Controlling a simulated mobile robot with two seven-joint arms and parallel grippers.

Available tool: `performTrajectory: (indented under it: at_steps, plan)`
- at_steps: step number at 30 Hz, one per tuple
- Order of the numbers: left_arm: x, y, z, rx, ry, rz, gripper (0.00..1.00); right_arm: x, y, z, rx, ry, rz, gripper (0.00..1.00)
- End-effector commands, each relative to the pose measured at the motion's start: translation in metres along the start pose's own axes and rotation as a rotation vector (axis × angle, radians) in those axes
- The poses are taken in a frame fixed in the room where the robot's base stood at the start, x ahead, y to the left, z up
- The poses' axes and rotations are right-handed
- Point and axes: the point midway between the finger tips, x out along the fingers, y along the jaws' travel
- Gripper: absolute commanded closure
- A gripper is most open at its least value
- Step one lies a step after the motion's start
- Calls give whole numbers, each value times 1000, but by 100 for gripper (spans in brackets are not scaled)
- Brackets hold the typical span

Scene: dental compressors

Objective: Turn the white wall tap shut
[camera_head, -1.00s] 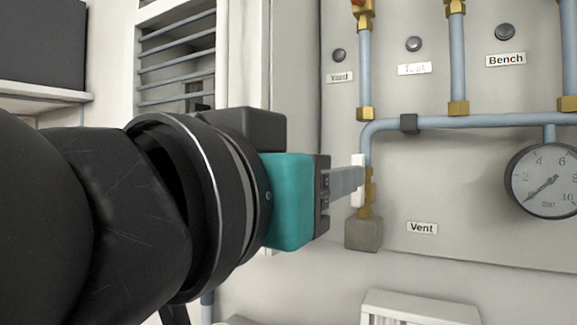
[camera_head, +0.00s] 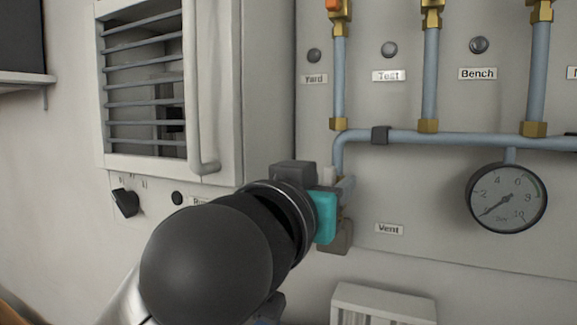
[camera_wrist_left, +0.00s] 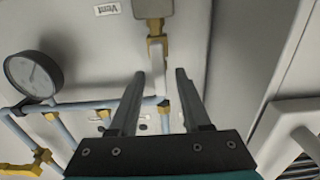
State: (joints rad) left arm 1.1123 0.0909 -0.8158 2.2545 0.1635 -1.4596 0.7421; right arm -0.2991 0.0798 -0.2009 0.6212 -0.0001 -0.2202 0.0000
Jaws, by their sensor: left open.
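The white wall tap has an upright white lever (camera_head: 329,174) on a brass body at the lower end of the blue-grey pipe, just above the Vent label's height. My left gripper (camera_head: 347,186) is at the tap, and its teal body and dark arm hide most of the tap in the head view. In the left wrist view the left gripper's two fingers (camera_wrist_left: 160,72) are open, with the white lever (camera_wrist_left: 158,75) showing between them. I cannot tell whether either finger touches it. My right gripper is not in view.
The Vent label (camera_head: 389,229) and a pressure gauge (camera_head: 506,198) are on the panel right of the tap. A grey block (camera_head: 336,238) sits below it. A louvred white cabinet (camera_head: 216,90) stands out on the left. A white ribbed unit (camera_head: 384,303) is below.

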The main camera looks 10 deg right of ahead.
Motion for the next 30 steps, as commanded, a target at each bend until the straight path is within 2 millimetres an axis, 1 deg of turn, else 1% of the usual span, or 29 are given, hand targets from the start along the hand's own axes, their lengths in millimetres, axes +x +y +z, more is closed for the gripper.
performTrajectory:
  at_steps: [1,3,9,14,22,30]
  plan:
    - [8,0,-2,0,-2,-3,52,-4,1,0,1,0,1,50]
    - [18,0,-1,1,-2,-1,52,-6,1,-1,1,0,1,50]
    - [37,0,-1,-1,0,0,52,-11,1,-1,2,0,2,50]
    - [43,0,-1,0,2,1,52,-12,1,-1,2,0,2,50]
    - [43,0,-1,0,2,1,52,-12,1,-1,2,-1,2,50]
    - [43,0,-1,-1,1,1,83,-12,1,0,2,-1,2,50]
